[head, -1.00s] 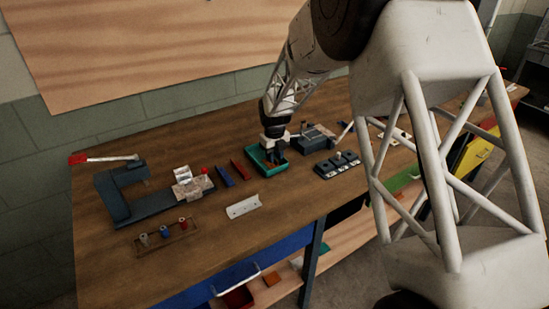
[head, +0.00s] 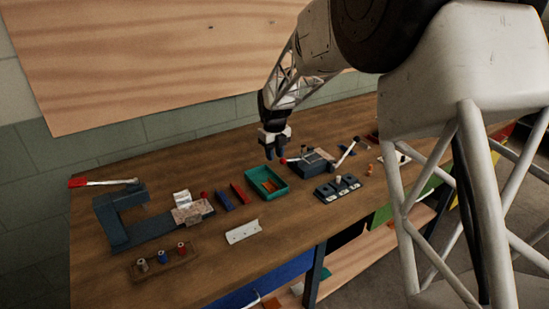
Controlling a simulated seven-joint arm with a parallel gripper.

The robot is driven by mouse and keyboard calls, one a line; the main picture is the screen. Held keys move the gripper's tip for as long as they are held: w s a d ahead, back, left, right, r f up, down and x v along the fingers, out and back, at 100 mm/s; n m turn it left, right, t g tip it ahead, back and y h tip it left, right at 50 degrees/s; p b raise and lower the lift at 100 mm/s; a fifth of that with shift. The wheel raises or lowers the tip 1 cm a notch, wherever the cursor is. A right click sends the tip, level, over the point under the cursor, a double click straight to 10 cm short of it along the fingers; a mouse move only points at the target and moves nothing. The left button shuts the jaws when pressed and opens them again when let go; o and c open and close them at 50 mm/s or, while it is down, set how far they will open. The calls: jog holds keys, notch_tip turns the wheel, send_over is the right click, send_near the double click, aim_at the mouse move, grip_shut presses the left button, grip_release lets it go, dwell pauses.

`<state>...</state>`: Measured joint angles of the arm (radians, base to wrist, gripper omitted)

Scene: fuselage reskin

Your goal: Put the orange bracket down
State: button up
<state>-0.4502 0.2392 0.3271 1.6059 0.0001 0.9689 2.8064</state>
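An orange bracket (head: 268,186) lies in the green tray (head: 281,193) in the middle of the bench, with more orange beside it; at this size I cannot separate the pieces well. My gripper (head: 276,156) hangs above the back edge of the tray, clear of it. Its two dark fingers point down and look apart, with nothing orange seen between them.
Blue and red bars (head: 238,193) lie just left of the tray. A dark box with a lever (head: 313,164) and a dark block with pegs (head: 337,188) stand to its right. A clamp fixture (head: 122,216) is at left.

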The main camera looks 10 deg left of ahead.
dwell(0.8)
jog(key=s+d+r+n+t, duration=0.1)
jog(key=s+d+r+n, duration=0.55)
jog(key=s+d, duration=0.4)
jog(key=s+d+r+n, duration=0.6)
jog(key=s+d+r, duration=0.15)
jog(key=d, duration=0.55)
jog(key=s+d+n, duration=0.4)
jog(key=s, duration=0.5)
jog(key=s+d+f+n+t, duration=0.1)
jog(key=s+d+n, duration=0.4)
jog(key=s, duration=0.5)
jog(key=s+d+f+n, duration=0.1)
jog(key=s+d+n, duration=0.3)
jog(key=s, duration=0.5)
jog(key=shift+s+d+n+t, duration=0.3)
jog(key=shift+d+n, duration=0.05)
jog(key=shift+n, duration=0.3)
jog(key=shift+f, duration=0.1)
